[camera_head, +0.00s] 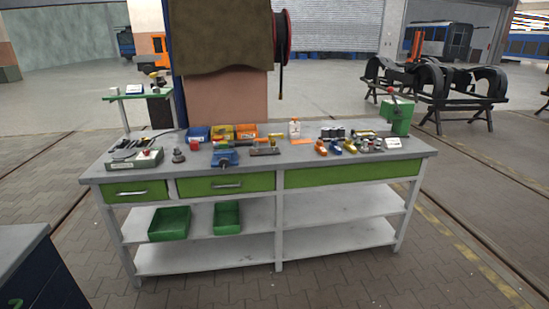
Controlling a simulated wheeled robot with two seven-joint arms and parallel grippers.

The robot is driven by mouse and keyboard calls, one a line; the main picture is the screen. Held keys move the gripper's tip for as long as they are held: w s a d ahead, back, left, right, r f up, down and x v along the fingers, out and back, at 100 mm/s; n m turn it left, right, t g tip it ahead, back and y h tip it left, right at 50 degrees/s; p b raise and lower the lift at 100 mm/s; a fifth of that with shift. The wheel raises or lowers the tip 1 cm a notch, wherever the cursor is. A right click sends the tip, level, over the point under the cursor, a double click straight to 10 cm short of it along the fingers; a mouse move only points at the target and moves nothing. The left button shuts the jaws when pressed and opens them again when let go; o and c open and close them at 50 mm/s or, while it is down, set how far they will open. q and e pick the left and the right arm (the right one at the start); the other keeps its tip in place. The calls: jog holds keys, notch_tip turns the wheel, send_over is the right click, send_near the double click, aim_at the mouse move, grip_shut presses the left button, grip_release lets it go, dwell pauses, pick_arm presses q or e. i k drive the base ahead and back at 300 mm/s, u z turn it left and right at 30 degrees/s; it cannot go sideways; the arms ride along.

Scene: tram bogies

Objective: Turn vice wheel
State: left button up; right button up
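A small blue vice (225,157) sits on the grey top of a workbench (330,160), left of the middle and near the front edge, above a green drawer. A small part faces the front of the vice, but it is too small to tell whether it is the wheel. Neither of my grippers is in view, and nothing is seen touching the vice.
Small boxes (221,132) and loose tools crowd the bench top around the vice. A green press (398,115) stands at its right end. Two green bins (169,223) sit on the shelf below. A dark cabinet (38,268) stands at lower left. The floor in front is clear.

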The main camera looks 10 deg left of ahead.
aim_at(224, 162)
jog(key=z, duration=0.2)
jog(key=i, duration=1.5)
jog(key=u, duration=0.35)
